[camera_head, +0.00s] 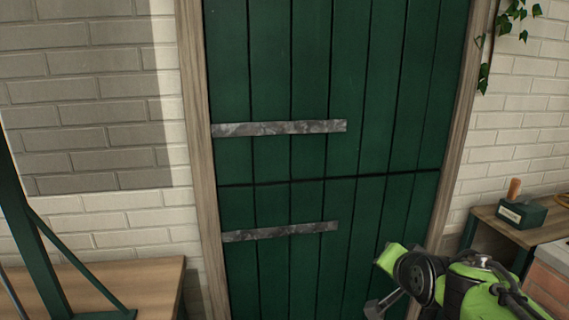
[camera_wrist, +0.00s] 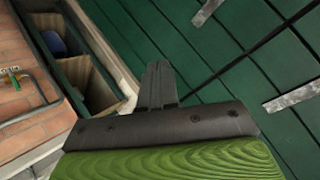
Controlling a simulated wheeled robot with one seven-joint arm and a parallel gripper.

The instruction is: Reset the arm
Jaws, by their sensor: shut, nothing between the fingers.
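My gripper (camera_wrist: 157,88) shows in the wrist view with its two dark fingers together and nothing between them. It points toward the lower part of a green plank door. In the head view my green and black arm is at the lower right, in front of the door's right side. The gripper's fingers (camera_head: 376,308) are near the bottom edge there, partly cut off, and appear apart from the door. The green door (camera_head: 370,110) is shut in its wooden frame and has two grey metal straps.
A wooden bench (camera_head: 150,285) with a dark green frame stands at the left. Brickwork (camera_wrist: 22,105) with a green-handled pipe (camera_wrist: 12,70) shows in the wrist view. Ivy (camera_head: 515,15) hangs upper right.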

